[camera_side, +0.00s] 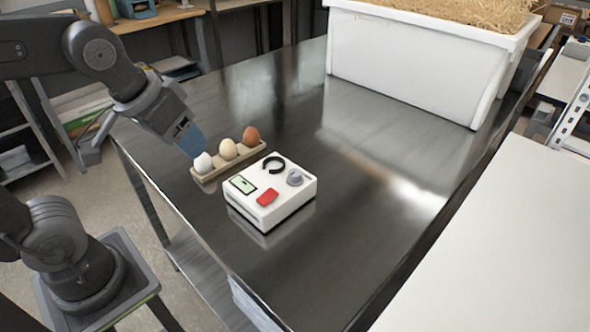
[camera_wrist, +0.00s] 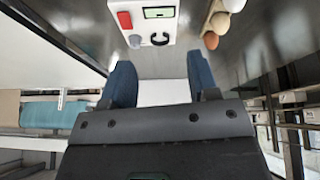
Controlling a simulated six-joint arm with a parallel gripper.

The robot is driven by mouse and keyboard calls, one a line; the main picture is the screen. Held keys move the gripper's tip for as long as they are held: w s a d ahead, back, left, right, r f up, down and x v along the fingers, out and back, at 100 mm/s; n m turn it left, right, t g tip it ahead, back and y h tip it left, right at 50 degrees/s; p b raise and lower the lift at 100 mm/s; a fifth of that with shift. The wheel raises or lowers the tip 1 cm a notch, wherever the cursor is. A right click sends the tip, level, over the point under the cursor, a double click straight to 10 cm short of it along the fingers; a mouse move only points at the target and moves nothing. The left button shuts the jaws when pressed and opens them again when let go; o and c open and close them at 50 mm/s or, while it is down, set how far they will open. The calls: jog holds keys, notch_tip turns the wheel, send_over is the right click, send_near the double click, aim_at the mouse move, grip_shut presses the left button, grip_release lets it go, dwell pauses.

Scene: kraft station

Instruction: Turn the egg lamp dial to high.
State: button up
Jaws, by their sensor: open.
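The egg lamp (camera_side: 271,192) is a white box on the metal table. Its top carries a grey dial knob (camera_side: 295,177), a black C-shaped ring (camera_side: 274,164), a red button (camera_side: 267,197) and a small greenish display (camera_side: 243,184). My gripper (camera_side: 190,140) is above the table's left part, beside the eggs and apart from the box. In the wrist view my gripper (camera_wrist: 165,88) shows two blue fingers spread wide with nothing between them. The box (camera_wrist: 155,22) lies beyond the fingertips there, with the grey knob (camera_wrist: 135,41) near its lower edge. The dial's setting is too small to read.
A wooden holder (camera_side: 203,178) with a white, a cream and a brown egg (camera_side: 251,136) stands close behind the box. A large white straw-filled bin (camera_side: 405,65) stands at the back. The table (camera_side: 345,200) is clear right of the box. A pale surface (camera_side: 500,240) lies at right.

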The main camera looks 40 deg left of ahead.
jog(key=w+d+r+n+g, duration=0.25)
jog(key=w+n, duration=0.35)
jog(key=w, duration=0.4)
jog(key=n+g, duration=0.3)
jog(key=n, duration=0.2)
send_near(295, 172)
jog(key=shift+t, duration=0.25)
jog(key=f, duration=0.9)
jog(key=shift+s+f, duration=0.2)
jog(key=shift+f, duration=0.15)
jog(key=c, duration=0.9)
jog(key=shift+c, duration=0.2)
